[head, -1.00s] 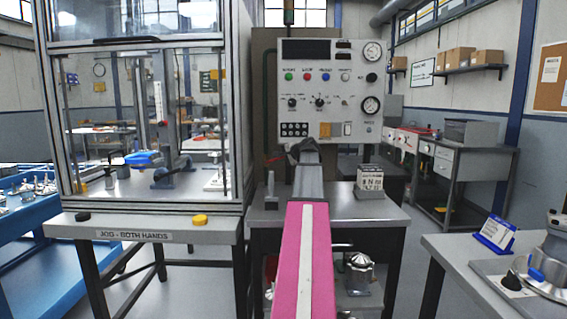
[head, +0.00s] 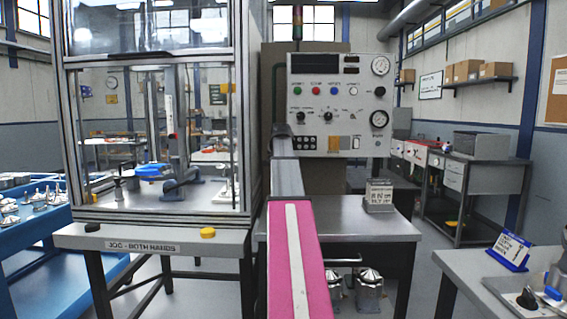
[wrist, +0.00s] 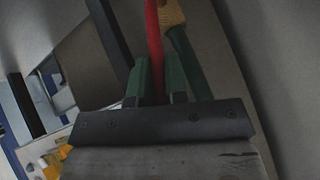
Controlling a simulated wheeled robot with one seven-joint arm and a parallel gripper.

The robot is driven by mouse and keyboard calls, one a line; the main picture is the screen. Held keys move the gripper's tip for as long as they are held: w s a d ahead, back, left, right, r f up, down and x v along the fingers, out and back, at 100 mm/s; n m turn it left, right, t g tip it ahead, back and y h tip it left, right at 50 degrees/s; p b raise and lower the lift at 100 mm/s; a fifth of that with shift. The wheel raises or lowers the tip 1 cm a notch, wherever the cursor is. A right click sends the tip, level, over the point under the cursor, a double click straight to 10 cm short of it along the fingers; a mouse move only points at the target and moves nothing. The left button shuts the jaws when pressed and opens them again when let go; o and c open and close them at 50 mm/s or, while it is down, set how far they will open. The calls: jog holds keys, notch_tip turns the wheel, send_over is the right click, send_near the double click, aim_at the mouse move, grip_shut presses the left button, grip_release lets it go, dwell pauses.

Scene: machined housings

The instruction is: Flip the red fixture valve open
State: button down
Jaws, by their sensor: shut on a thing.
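In the wrist view my gripper (wrist: 157,88) is shut on the red valve lever (wrist: 153,40), a long narrow bar that runs up between the green fingers and out at the top edge. A brass-coloured fitting (wrist: 170,13) sits just right of the lever, with a green pipe (wrist: 190,62) running down from it. In the head view my arm reaches to the left edge of the white control panel (head: 343,75), beside a green pipe. The arm hides the gripper and the valve there. The lever's far end is out of view.
A glazed press enclosure (head: 155,215) with a yellow button (head: 207,233) stands close left of my arm. Another bench (head: 470,285) stands at front right. Floor shows between the tables.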

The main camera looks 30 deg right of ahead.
jog(key=shift+w+a+r+n+g+h, duration=0.1)
jog(key=shift+w+a+n+g+h, duration=0.25)
jog(key=shift+a+h, duration=0.25)
jog(key=shift+w+a+r+n+g+h, duration=0.1)
jog(key=shift+w+a+n+g+h, duration=0.25)
jog(key=shift+a+h, duration=0.2)
jog(key=shift+f, duration=0.1)
jog(key=c, duration=1.1)
grip_release()
jog(key=shift+c, duration=0.2)
jog(key=shift+d, duration=0.1)
